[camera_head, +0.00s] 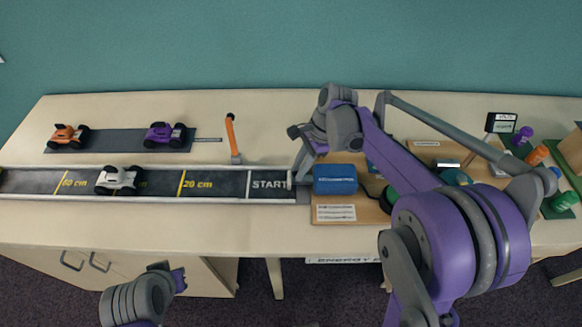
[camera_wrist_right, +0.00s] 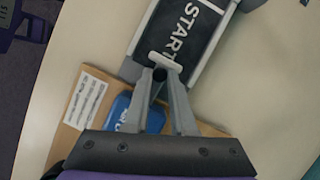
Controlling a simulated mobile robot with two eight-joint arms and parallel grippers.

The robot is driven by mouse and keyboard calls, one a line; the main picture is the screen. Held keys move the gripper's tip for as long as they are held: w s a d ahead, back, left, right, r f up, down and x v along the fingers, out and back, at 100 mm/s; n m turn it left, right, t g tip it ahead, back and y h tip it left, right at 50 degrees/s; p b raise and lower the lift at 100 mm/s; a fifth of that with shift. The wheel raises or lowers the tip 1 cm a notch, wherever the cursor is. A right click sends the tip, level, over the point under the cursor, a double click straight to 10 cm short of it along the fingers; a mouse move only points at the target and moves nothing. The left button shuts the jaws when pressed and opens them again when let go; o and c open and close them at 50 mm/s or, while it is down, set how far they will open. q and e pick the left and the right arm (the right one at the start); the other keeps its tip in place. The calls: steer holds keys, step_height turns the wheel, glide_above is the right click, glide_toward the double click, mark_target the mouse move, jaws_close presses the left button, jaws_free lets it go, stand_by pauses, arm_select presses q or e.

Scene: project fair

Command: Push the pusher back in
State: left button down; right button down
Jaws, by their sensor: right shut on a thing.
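The pusher (camera_wrist_right: 166,61) is a pale crossbar at the START end of the dark track (camera_wrist_right: 185,35). In the right wrist view, my right gripper (camera_wrist_right: 160,76) is shut at the pusher, with a small dark part between the fingertips. In the head view the right gripper (camera_head: 293,178) is at the track's right end, beside the START mark, and the pusher (camera_head: 289,180) shows only as a small pale piece there. How far the pusher sticks out is hard to tell. A white car (camera_head: 118,180) stands on the track, left of the 20 cm line.
A blue block (camera_head: 335,180) sits on a wooden board right of the track, close to my right gripper. An orange post (camera_head: 232,137) stands behind the track. An orange car (camera_head: 66,136) and a purple car (camera_head: 164,134) stand on a grey mat. My right arm hides part of the right side.

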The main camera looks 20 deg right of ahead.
steer(key=shift+s+d, duration=0.2)
steer(key=shift+d, duration=0.4)
steer(key=shift+s+d, duration=0.15)
steer(key=shift+d, duration=0.45)
steer(key=c, duration=0.7)
jaws_free()
steer(key=shift+d, duration=0.1)
steer(key=shift+c, duration=0.2)
steer(key=v, duration=1)
steer(key=shift+r, duration=0.45)
